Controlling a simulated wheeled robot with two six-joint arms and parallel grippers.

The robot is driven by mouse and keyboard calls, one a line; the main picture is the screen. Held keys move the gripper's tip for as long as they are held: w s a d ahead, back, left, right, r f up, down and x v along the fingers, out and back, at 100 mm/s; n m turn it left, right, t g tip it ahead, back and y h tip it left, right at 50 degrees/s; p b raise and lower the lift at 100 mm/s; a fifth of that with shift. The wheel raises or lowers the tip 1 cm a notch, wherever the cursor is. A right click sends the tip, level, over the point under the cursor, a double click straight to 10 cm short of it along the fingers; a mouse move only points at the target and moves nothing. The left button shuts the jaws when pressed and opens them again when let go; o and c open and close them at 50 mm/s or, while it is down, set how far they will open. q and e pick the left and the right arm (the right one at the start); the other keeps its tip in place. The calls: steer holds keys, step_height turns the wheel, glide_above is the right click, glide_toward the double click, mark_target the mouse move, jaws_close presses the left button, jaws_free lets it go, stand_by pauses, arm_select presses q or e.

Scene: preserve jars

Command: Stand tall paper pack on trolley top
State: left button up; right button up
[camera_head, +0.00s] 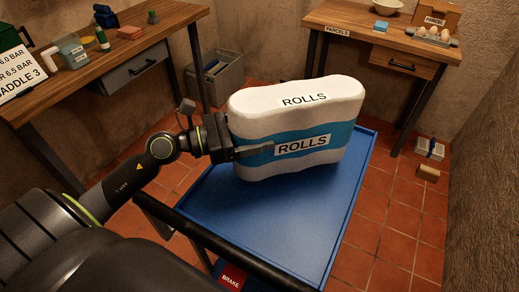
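The tall paper pack (297,116), white with a blue band and "ROLLS" labels, is over the back part of the blue trolley top (285,220). It looks roughly upright, its lower edge at or very near the surface; I cannot tell if it touches. My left gripper (250,147) is at the pack's left end, at the height of the band. One finger lies along the front face and the other is hidden; it looks shut on the pack. My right gripper is not in view.
The trolley's dark handle bar (225,245) and red brake tag (231,277) are in front. A workbench (120,50) stands at left, a grey crate (216,77) behind, and a parcels table (350,20) at back right. The trolley's front is clear. Small boxes (429,149) lie on the floor at right.

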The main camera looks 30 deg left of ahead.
arm_select(q)
step_height(320, 180, down, 3)
steer(key=shift+f+b, duration=0.15)
steer(key=shift+b, duration=0.35)
steer(key=shift+f, duration=0.4)
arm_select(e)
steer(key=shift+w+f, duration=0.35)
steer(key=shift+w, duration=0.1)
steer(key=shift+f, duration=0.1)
arm_select(q)
steer(key=o, duration=1.1)
steer(key=shift+f, duration=0.1)
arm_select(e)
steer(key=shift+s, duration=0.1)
